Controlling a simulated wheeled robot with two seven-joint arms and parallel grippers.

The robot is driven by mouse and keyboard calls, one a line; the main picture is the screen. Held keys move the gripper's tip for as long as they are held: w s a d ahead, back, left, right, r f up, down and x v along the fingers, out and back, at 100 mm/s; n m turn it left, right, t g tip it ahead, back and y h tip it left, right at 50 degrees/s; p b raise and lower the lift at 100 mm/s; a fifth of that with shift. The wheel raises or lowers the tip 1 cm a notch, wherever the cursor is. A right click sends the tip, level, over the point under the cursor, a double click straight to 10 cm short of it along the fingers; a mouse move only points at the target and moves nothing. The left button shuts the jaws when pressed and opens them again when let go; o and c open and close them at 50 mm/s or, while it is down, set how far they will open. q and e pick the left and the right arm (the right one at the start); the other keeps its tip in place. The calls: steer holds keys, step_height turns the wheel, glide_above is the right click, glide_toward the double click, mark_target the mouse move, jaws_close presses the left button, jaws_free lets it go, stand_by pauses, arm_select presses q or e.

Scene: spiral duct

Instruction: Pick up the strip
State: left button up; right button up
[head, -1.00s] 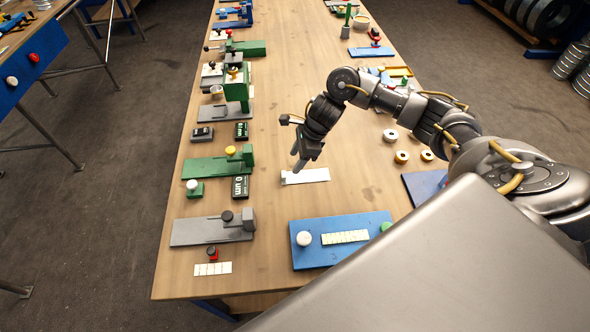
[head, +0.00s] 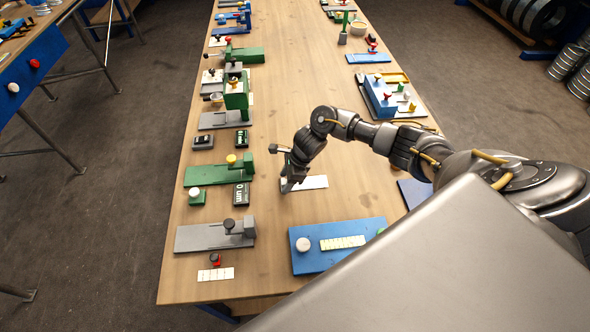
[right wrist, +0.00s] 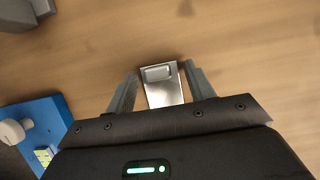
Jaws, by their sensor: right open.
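The strip (head: 311,182) is a pale, flat, narrow piece lying on the wooden table. In the right wrist view the strip (right wrist: 162,88) looks like shiny metal with a raised rectangular outline near its end. My right gripper (head: 286,187) is low over the strip's left end in the head view. In the right wrist view the open fingers of my right gripper (right wrist: 160,82) stand on either side of the strip, with a gap at each side. The part of the strip nearest my palm is hidden. My left gripper is not in view.
A blue board (head: 317,262) with a white knob and a scale strip lies nearer the front edge. Grey (head: 200,237) and green (head: 210,175) fixtures line the table's left side. A blue fixture (head: 385,95) stands at the right. The table around the strip is mostly clear.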

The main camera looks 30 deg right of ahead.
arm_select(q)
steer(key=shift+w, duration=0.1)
arm_select(e)
steer(key=shift+c, duration=0.3)
steer(key=c, duration=0.7)
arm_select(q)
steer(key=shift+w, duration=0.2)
arm_select(e)
steer(key=shift+o, duration=0.2)
